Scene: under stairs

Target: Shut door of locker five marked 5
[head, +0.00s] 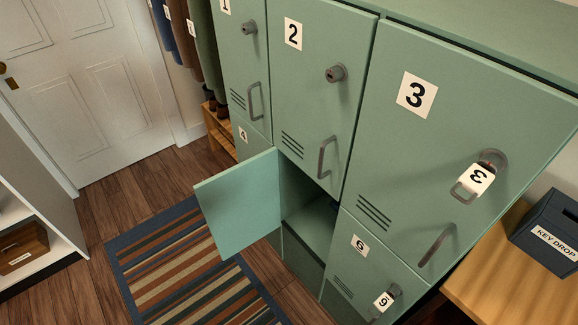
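The locker five door (238,203) is a plain green panel in the lower middle of the head view. It stands wide open, swung out to the left over the floor. Its number is not visible; I place it by its position between lockers 4 and 6. The open compartment (309,224) shows to the right of the door, below locker 2, with a dark, unclear shape inside. My gripper is not in view.
Locker 2 (308,95), locker 3 (440,120) and locker 6 (352,273) are shut; padlock tags hang on 3 and 6. A striped rug (190,270) lies beside the open door. A key drop box (550,232) stands on a wooden top at right.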

